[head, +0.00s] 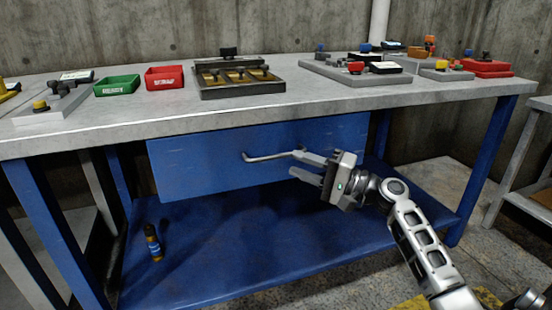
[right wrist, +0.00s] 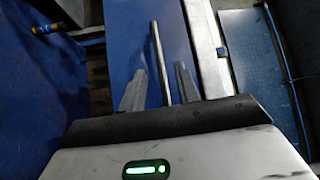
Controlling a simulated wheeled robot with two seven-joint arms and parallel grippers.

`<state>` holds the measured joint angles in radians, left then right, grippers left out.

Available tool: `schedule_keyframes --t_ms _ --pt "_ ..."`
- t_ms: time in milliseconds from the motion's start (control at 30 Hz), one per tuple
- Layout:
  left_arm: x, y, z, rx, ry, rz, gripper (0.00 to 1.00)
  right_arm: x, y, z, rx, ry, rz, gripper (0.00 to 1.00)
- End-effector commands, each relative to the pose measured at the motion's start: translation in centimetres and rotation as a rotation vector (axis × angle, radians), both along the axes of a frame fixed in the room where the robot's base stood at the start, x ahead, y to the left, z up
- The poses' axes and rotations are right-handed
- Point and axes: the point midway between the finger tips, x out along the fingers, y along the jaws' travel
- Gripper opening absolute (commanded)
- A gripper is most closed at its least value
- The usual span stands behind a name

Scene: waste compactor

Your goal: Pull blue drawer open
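The blue drawer (head: 205,168) hangs under the grey tabletop, its front below the table's front edge. Its metal bar handle (head: 265,157) runs sideways across the front. My right gripper (head: 300,164) is at the right end of the handle, fingers pointing left. In the right wrist view the handle bar (right wrist: 160,65) passes between the two fingers of my right gripper (right wrist: 160,88), with a gap on either side. The fingers are apart and not closed on the bar. My left gripper is not in view.
The workbench (head: 140,119) carries green and red trays and several devices. Blue legs stand at both ends. Another bench is at the right edge. The floor in front is partly visible.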

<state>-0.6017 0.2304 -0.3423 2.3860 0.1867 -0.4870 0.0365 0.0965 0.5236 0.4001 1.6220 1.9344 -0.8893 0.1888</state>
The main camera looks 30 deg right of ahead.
Motion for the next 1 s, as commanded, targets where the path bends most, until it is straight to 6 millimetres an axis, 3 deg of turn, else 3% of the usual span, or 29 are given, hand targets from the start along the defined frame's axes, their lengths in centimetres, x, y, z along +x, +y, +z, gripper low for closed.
schedule_keyframes --t_ms 100,300,733,767,867,1000 --pt "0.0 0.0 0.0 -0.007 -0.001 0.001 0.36 2.1 1.3 0.4 -0.001 -0.003 0.001 0.33" --pt "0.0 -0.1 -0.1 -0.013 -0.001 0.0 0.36 4.5 2.8 0.7 -0.001 -0.001 0.0 0.33" --pt "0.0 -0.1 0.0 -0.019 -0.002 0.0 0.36 5.5 3.4 0.8 0.0 0.001 -0.001 0.33" --pt "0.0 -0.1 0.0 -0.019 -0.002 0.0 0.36 5.4 3.4 0.8 0.0 0.001 -0.001 0.3" --pt "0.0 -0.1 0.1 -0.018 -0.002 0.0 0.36 5.4 3.4 0.8 -0.001 0.001 0.0 0.02" --pt "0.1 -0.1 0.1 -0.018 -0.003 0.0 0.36 5.4 3.4 0.8 -0.001 0.001 0.0 0.0"
